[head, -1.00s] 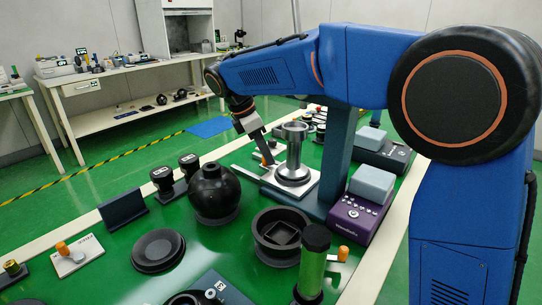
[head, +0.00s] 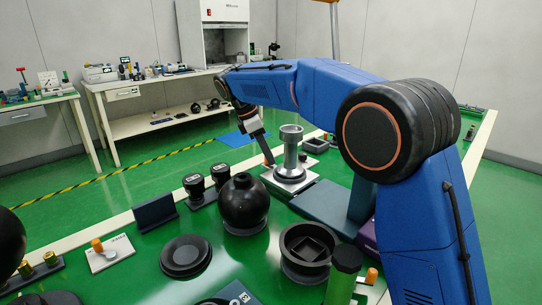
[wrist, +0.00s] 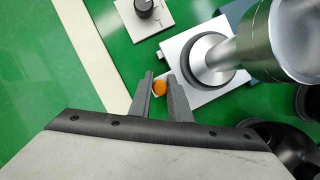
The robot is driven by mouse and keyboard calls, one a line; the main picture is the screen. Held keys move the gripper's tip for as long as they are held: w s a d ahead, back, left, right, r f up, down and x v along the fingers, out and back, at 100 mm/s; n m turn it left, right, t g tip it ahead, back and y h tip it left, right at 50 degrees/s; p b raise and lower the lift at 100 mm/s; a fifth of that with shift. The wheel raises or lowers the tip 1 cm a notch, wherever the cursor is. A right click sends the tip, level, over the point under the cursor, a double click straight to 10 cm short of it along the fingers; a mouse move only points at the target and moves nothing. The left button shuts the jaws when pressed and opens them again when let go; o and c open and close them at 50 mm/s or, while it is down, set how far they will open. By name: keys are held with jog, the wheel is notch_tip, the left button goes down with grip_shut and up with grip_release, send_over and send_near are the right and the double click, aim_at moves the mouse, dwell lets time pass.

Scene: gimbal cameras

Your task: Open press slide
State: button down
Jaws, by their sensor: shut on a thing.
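The press slide is a light metal plate (head: 280,184) on a dark teal press base (head: 328,207). It sits out to the left of the blue-grey press column, which is partly behind my arm. A shiny metal cup-topped cylinder (head: 290,148) stands upright on the plate in a dark ring; it also shows in the wrist view (wrist: 250,45). My gripper (head: 269,162) is at the plate's left edge. In the wrist view, my gripper (wrist: 161,78) is shut on an orange knob (wrist: 159,88) between its fingers. The knob is mostly hidden in the head view.
A black sphere (head: 243,200) on a ring stands in front of the plate. Two black-topped knobs (head: 220,174) are left of it. A black dish (head: 186,255), a dark square-socket bowl (head: 307,244) and a green cylinder (head: 342,278) are nearer. A white strip borders the green table's left.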

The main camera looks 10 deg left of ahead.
jog(key=shift+w+a+r, duration=0.1)
jog(key=shift+a, duration=0.05)
jog(key=c, duration=1.6)
grip_release()
jog(key=shift+a, duration=0.1)
jog(key=shift+c, duration=0.2)
jog(key=w+v, duration=0.1)
jog(key=v, duration=0.6)
jog(key=shift+s+r, duration=0.2)
jog(key=shift+s, duration=0.3)
jog(key=shift+s, duration=0.1)
